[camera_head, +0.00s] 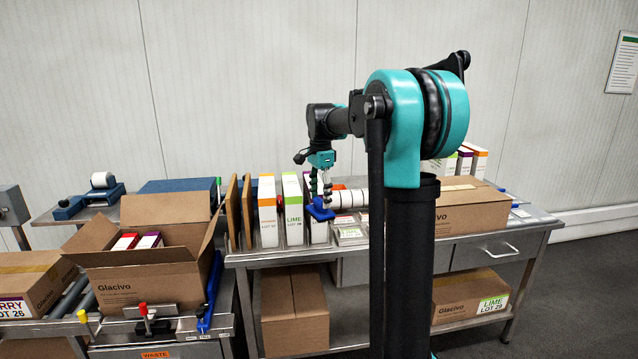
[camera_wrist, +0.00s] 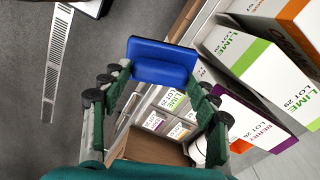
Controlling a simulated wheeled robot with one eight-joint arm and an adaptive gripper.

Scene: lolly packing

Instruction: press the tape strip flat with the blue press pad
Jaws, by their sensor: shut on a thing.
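The blue press pad (camera_head: 320,210) is in my gripper (camera_head: 322,192), above the bench beside the white cartons. In the wrist view the pad (camera_wrist: 163,62) sits between the fingertips of my gripper (camera_wrist: 160,80), which is shut on it. The pad's underside is hidden. A closed brown Glacivo carton (camera_head: 470,215) stands on the right of the bench, partly behind my arm. A pale band (camera_head: 458,187) on its top looks like the tape strip; whether it lies flat I cannot tell. My gripper is well to the left of that carton.
Upright LIME and BERRY cartons (camera_head: 292,210) stand close to the pad, with label stacks (camera_head: 350,232) and white rolls (camera_head: 345,198) beside it. An open Glacivo carton (camera_head: 150,270) is at left. More cartons (camera_head: 478,153) stand behind the closed one.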

